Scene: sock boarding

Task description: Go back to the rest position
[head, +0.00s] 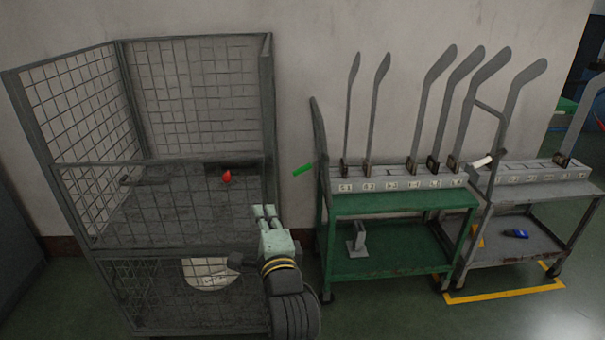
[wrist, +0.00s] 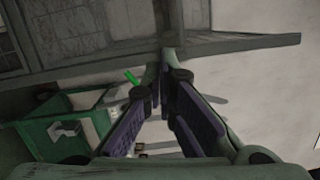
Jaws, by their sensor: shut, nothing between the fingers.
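My gripper (head: 265,211) is raised in front of the right side of the wire-mesh cage (head: 270,100) in the head view. Its fingers point up in the picture and are shut with nothing held. In the wrist view, the two dark-padded fingers (wrist: 166,75) meet at their tips. A grey bar of the cage (wrist: 230,45) runs just beyond the tips in that picture; I cannot tell how far away it is.
Right of the cage stands a green cart (head: 400,204) with upright grey sock boards (head: 437,85). A grey cart (head: 560,188) stands farther right, above yellow floor tape (head: 505,292). A green handle (head: 303,170) juts toward the cage. A small red object (head: 227,176) shows at the cage.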

